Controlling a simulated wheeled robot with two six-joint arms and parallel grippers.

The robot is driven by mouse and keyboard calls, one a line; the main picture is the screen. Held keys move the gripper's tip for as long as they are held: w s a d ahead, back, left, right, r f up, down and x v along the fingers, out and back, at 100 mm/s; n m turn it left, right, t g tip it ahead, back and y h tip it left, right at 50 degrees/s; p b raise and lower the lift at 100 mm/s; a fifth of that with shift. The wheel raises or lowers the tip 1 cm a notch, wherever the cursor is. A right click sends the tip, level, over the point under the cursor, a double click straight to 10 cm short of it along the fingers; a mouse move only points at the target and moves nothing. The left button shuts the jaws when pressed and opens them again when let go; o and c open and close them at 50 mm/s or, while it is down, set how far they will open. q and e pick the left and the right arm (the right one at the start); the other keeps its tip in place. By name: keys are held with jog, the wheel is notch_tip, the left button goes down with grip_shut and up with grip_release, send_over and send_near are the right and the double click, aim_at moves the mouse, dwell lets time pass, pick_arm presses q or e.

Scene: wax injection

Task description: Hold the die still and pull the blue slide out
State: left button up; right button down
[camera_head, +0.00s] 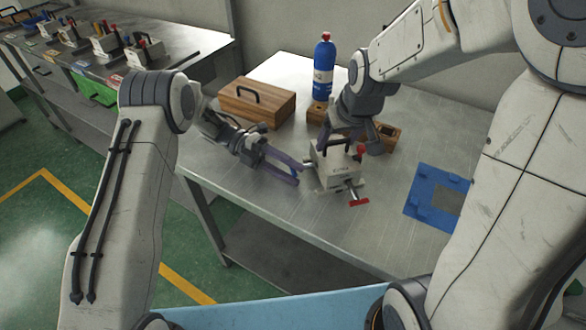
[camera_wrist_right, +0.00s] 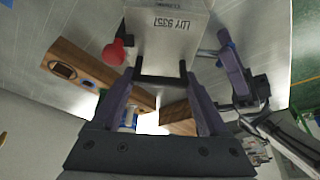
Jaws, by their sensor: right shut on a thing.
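The die (camera_head: 340,172) is a light grey block on the metal table, with a red knob on top and a red T-handle at its front. In the right wrist view the die (camera_wrist_right: 165,35) shows upside-down lettering and a black handle (camera_wrist_right: 160,80). My right gripper (camera_wrist_right: 160,88) is shut on that handle, from above. My left gripper (camera_head: 299,175) is at the die's left side, its purple fingers apart. A blue end of the slide (camera_wrist_right: 224,38) shows by the left gripper's fingers in the right wrist view; the fingers partly hide it.
A wooden box (camera_head: 257,102) with a black handle and a blue bottle (camera_head: 323,70) stand behind. A wooden block (camera_head: 388,134) is behind the die. A blue fixture plate (camera_head: 434,198) lies to the right. Another bench (camera_head: 110,65) holds several dies.

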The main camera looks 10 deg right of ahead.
pick_arm(q)
jog(key=shift+d, duration=0.1)
jog(key=v, duration=1.2)
pick_arm(e)
jog(key=shift+w, duration=0.1)
grip_release()
